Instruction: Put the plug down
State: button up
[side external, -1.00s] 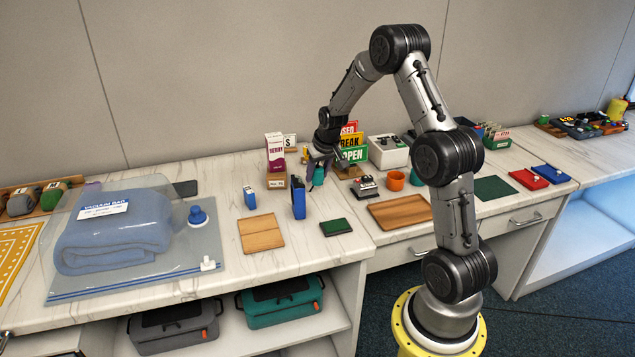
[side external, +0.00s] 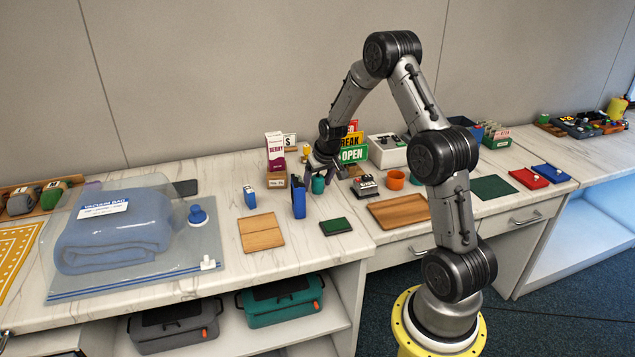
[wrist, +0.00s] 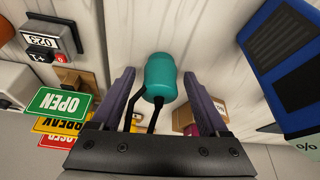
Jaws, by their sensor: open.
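The teal plug (wrist: 160,80), a rounded body with two thin black prongs, is between my gripper's fingers in the wrist view. There is a gap on each side, so neither finger grips it. In the side view the plug (side external: 318,186) stands on the white counter under my gripper (side external: 321,177), beside the blue upright box. My gripper (wrist: 160,88) is open, its fingers low around the plug. The far ends of the prongs are hidden by the gripper body in the wrist view.
A blue box (side external: 299,199) stands close on the left. A pink-and-white carton (side external: 275,150) is behind left. A dark green pad (side external: 335,226) lies in front, with bare counter around it.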

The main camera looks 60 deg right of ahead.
jog(key=shift+r, duration=0.1)
jog(key=shift+r, duration=0.25)
jog(key=s+a+r+n, duration=0.1)
jog(key=s+a+r, duration=0.2)
jog(key=a+r, duration=0.4)
jog(key=s+a+r+n, duration=0.15)
jog(key=a+r, duration=0.25)
jog(key=r, duration=0.5)
jog(key=s+a+r+n+t+y, duration=0.1)
jog(key=s+a+r+n, duration=0.1)
jog(key=s+a, duration=0.8)
jog(key=s+a+r+n+t+y, duration=0.1)
jog(key=s+a+r+n, duration=0.1)
jog(key=s+a, duration=0.8)
jog(key=shift+r+n+y, duration=0.3)
jog(key=shift+n, duration=0.05)
